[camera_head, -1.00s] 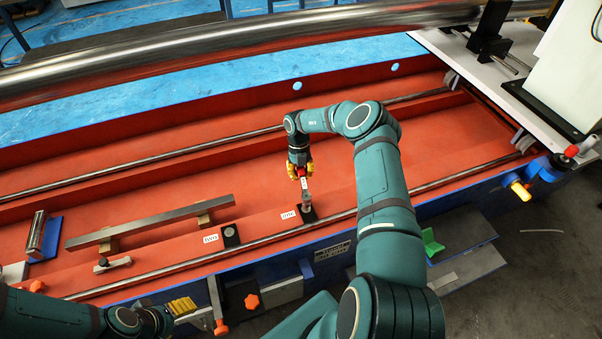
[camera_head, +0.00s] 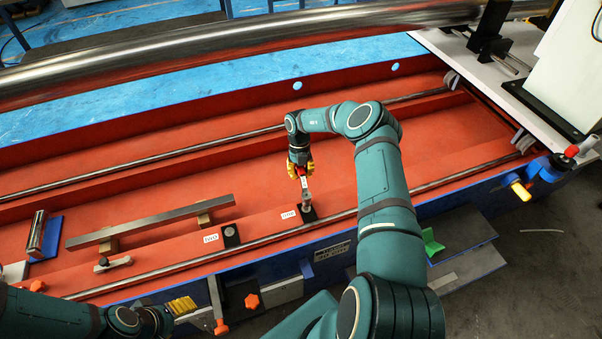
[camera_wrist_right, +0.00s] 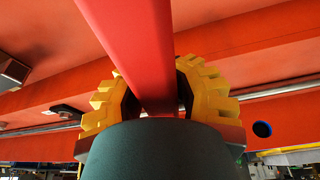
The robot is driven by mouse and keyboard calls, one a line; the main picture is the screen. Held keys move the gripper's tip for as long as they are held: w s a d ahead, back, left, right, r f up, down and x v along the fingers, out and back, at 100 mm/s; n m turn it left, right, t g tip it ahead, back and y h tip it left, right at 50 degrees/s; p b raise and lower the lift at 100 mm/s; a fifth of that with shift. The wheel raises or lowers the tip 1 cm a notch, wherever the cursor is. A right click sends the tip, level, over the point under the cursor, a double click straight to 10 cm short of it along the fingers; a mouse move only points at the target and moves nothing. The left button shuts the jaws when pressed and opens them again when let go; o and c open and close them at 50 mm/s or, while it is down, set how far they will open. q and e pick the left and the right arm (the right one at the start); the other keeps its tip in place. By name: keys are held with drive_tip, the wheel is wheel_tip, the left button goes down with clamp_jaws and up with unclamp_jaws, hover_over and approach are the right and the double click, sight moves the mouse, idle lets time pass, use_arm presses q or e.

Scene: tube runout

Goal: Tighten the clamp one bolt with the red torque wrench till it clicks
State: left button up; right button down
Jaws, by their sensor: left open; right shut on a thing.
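My right gripper (camera_head: 301,168) is shut on the red torque wrench (camera_head: 303,182) above the red bed. The wrench's lower end meets a small dark clamp block (camera_head: 309,214) on the bed's ledge; the bolt under it is hidden. A white label (camera_head: 289,215) sits beside this block, its text too small to read surely. In the right wrist view the red wrench handle (camera_wrist_right: 128,45) runs between the yellow fingers (camera_wrist_right: 158,98). A second dark block (camera_head: 230,236) with a bolt stands farther left. My left gripper (camera_head: 182,307) is open and empty at the front edge.
A long grey bar (camera_head: 150,221) rests on two supports left of the clamp blocks. A steel cylinder (camera_head: 37,234) is on a blue holder. Orange knobs (camera_head: 251,301) stick out at the front. A large shiny tube (camera_head: 230,36) spans the back.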

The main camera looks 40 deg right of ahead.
drive_tip(key=shift+f+b, duration=0.95)
drive_tip(key=shift+f, duration=0.45)
drive_tip(key=s+d+m+p, duration=0.2)
drive_tip(key=m, duration=0.1)
drive_tip(key=s+d+m+t+y+p, duration=0.1)
drive_tip(key=m+p, duration=0.1)
drive_tip(key=shift+s+d, duration=0.2)
drive_tip(key=shift+d, duration=0.2)
idle(0.9)
drive_tip(key=shift+w+a+f+b, duration=0.1)
drive_tip(key=shift+w+a+b, duration=0.2)
drive_tip(key=shift+b, duration=0.1)
drive_tip(key=c, duration=1.7)
unclamp_jaws()
drive_tip(key=shift+n, duration=0.3)
clamp_jaws()
